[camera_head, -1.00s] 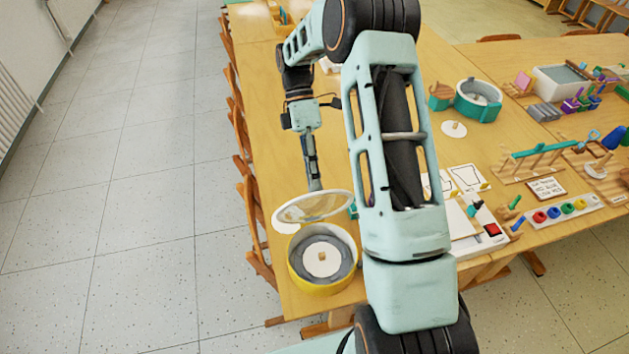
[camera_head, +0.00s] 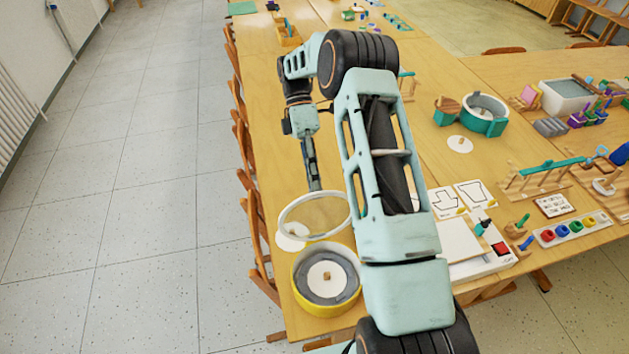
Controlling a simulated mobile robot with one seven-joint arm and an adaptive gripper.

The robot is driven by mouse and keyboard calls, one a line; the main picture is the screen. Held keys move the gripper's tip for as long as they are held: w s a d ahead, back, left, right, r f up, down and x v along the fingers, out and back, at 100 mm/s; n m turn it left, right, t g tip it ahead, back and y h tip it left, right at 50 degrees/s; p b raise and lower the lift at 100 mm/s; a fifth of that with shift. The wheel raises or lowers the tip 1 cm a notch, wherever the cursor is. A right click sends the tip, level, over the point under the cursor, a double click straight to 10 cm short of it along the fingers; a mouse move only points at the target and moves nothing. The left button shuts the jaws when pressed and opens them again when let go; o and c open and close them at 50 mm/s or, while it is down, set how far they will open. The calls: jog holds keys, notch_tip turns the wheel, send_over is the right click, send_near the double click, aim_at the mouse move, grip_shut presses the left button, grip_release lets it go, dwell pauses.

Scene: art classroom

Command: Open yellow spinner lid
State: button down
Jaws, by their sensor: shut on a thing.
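The yellow spinner (camera_head: 326,279) is a round tub at the near left corner of the table, with a grey inside and a white disc in it. Its clear lid (camera_head: 315,215) with a white rim is raised and tilted up at the tub's far side, so the tub's inside shows. My gripper (camera_head: 315,184) reaches down to the lid's far upper rim and is shut on it. The exact contact of the fingertips is small and hard to make out.
A white disc (camera_head: 291,238) lies partly behind the lid. My arm crosses the table right of the tub. A white board (camera_head: 466,245), a teal spinner (camera_head: 484,114) and wooden racks stand to the right. Chairs line the left edge.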

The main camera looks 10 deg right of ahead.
notch_tip(320, 180, down, 2)
jog(key=shift+d+f, duration=0.15)
jog(key=shift+f, duration=0.05)
jog(key=c, duration=2.3)
grip_release()
jog(key=o, duration=0.3)
jog(key=shift+w+f, duration=0.15)
jog(key=shift+w, duration=0.15)
jog(key=shift+r, duration=0.2)
jog(key=shift+c, duration=0.2)
notch_tip(320, 180, up, 11)
jog(key=shift+f, duration=0.1)
